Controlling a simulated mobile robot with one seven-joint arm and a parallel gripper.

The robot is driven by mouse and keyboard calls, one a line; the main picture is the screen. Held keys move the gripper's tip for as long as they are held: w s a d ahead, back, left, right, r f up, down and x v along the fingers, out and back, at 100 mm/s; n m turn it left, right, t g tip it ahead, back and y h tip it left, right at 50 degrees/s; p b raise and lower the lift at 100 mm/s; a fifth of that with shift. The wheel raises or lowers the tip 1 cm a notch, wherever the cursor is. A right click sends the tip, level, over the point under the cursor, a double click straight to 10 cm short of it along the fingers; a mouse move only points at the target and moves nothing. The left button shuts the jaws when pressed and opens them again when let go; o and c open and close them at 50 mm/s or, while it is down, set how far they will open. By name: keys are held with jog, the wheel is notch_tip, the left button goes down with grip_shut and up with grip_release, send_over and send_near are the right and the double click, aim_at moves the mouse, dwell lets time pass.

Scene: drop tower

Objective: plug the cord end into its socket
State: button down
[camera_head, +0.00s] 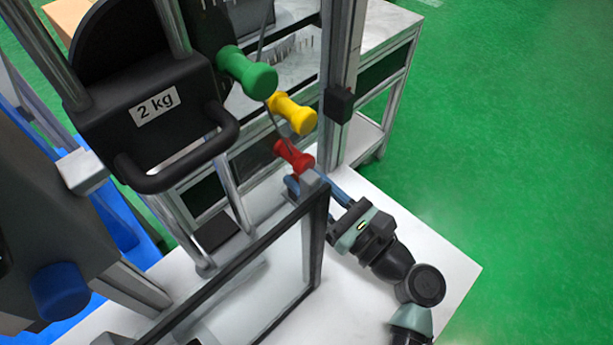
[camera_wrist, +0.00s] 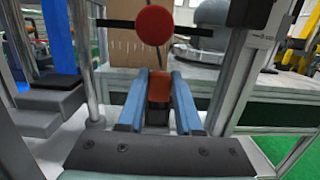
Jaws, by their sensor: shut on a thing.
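My gripper (camera_head: 312,182) is at the right end of the framed clear panel, just below a red knob (camera_head: 294,155). In the wrist view, its two blue fingers (camera_wrist: 160,84) are shut on an orange-brown block-like piece (camera_wrist: 160,92), which seems to be the cord end. A greyish part shows between the fingers in the head view; the rest of the held piece is hidden there. The red knob also shows in the wrist view (camera_wrist: 153,25), just above and beyond the fingertips. I cannot make out the socket for certain. A small black box (camera_head: 339,105) sits on the metal upright.
A green knob (camera_head: 247,72) and a yellow knob (camera_head: 292,113) stick out above the red one. A black weight marked 2 kg (camera_head: 160,105) hangs at left. The framed panel (camera_head: 265,275) stands close to my gripper.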

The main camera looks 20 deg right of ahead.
jog(key=shift+f, duration=0.3)
dwell(0.5)
jog(key=c, duration=0.5)
grip_release()
jog(key=shift+s, duration=0.1)
jog(key=p+v, duration=0.2)
jog(key=v, duration=0.4)
jog(key=shift+s+d+r+p, duration=0.25)
jog(key=shift+s+r+p, duration=0.1)
jog(key=shift+s+r, duration=0.05)
dwell(0.5)
